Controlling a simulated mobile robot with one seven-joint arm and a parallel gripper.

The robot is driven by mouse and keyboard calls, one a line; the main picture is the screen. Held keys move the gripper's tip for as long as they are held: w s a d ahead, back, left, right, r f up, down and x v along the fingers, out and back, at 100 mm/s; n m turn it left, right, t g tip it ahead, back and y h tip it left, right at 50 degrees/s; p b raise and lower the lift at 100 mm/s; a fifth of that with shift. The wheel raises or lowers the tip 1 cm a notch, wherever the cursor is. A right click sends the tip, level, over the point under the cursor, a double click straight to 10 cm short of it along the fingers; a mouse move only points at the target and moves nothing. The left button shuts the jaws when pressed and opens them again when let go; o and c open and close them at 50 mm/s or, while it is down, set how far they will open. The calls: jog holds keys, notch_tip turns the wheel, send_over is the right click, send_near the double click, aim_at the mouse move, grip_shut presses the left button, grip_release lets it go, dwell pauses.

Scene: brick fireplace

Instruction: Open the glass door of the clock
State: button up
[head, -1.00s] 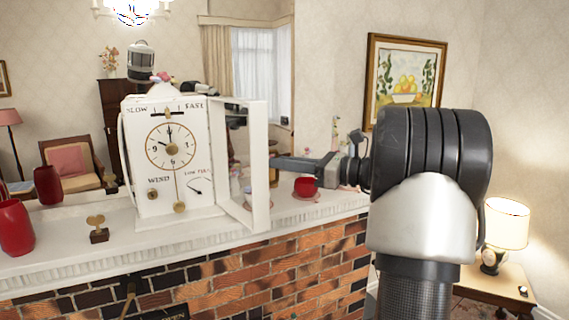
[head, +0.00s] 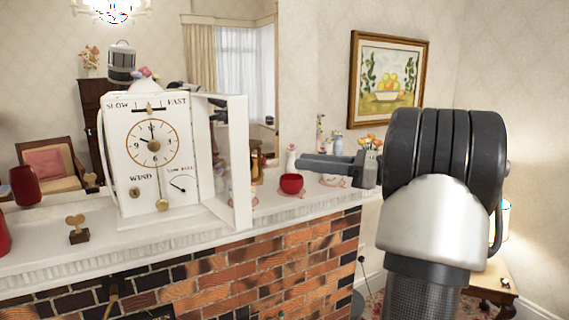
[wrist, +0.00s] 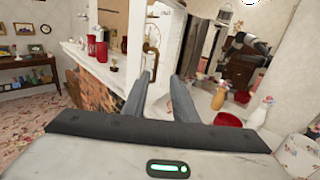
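The white clock (head: 128,190) stands on the mantel, with a round gold-ringed dial. Its door (head: 241,165), a white frame, stands swung out from the clock's right side, clearly apart from the face. Whether glass sits in the frame is hard to see. My gripper (head: 302,164) is to the right of the door, fingers pointing left towards it, with a visible gap between fingertips and door. In the wrist view my gripper (wrist: 162,76) has its two fingers apart with nothing held between them, and the clock (wrist: 152,38) shows beyond the fingertips.
The white mantel (head: 110,248) sits over a brick fireplace (head: 250,278). A red cup (head: 291,184), bottles and flowers stand near my gripper. A small wooden heart-topped piece (head: 77,229) and a red vase (head: 25,186) are left of the clock. A mirror is behind.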

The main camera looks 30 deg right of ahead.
jog(key=v, duration=0.6)
jog(key=shift+a, duration=0.1)
dwell(0.3)
jog(key=w+a+f+n+g, duration=0.2)
jog(key=a, duration=0.6)
jog(key=w+a+f+n+g, duration=0.1)
jog(key=w+a+n+g, duration=0.15)
jog(key=a, duration=0.45)
jog(key=s+a+f+n+g+h, duration=0.2)
jog(key=s+a+f+n+g, duration=0.15)
jog(key=a, duration=0.55)
jog(key=s+a+f+n+g+h, duration=0.1)
jog(key=s+a+f+n+g, duration=0.2)
jog(key=a, duration=0.5)
jog(key=s+a+f+n+h, duration=0.5)
jog(key=s+a+n, duration=0.3)
jog(key=n, duration=0.2)
jog(key=s+d+f+n+t+h, duration=0.1)
jog(key=s+d+n+t+h, duration=0.2)
jog(key=s+d+n, duration=0.3)
jog(key=s+d, duration=0.1)
jog(key=d, duration=0.2)
jog(key=shift+d+f+n+h, duration=0.25)
jog(key=shift+f+n+h, duration=0.05)
jog(key=shift+n+h, duration=0.1)
